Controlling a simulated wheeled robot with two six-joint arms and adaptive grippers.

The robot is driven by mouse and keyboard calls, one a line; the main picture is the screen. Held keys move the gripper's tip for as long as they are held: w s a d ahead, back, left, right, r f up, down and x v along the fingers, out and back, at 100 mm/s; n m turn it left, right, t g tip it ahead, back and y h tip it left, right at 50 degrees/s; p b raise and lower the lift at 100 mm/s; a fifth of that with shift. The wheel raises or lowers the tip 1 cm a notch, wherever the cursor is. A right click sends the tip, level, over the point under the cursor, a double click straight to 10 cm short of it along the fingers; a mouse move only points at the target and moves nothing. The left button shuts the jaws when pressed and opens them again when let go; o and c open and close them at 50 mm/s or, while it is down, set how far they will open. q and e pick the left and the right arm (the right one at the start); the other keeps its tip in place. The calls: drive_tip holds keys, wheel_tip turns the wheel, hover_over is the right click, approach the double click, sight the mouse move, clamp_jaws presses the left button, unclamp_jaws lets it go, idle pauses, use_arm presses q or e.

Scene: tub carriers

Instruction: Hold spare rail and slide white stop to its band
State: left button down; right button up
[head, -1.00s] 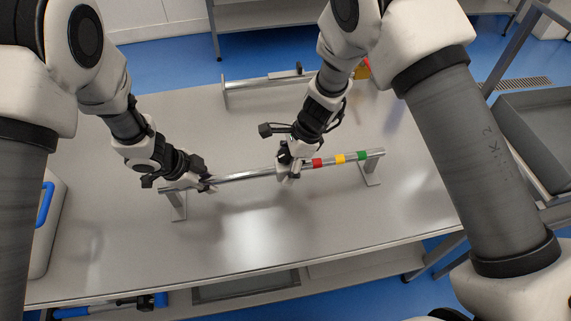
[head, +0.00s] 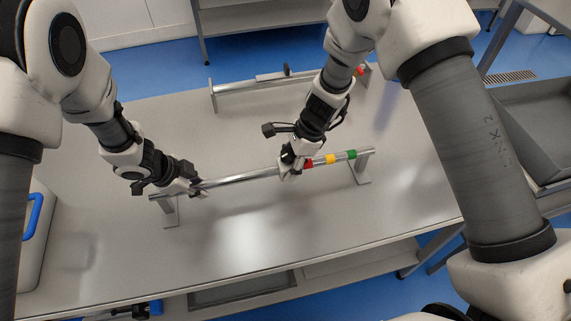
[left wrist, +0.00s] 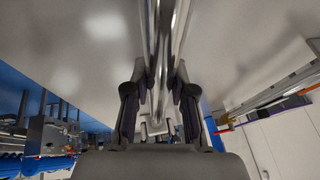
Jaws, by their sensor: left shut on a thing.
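In the left wrist view the rail (left wrist: 163,50) runs between the fingers (left wrist: 158,100). My right gripper (head: 289,164) is at the rail just left of the red band. A pale block, apparently the white stop (head: 284,174), shows at its fingertips. The fingers largely hide it, and I cannot tell whether they grip it.
A second rail (head: 240,87) with a grey block stands behind, partly hidden by my right arm. A case with a blue handle (head: 34,217) is at the table's left end. A grey tray (head: 545,125) is beyond the right edge. The table's front (head: 250,232) is clear.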

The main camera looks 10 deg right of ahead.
drive_tip(key=shift+o, duration=0.8)
drive_tip(key=v, duration=1.2)
use_arm(q)
drive_tip(key=c, duration=0.9)
unclamp_jaws()
drive_tip(key=v, duration=1.1)
drive_tip(key=shift+a+r, duration=0.25)
drive_tip(key=shift+r, duration=0.1)
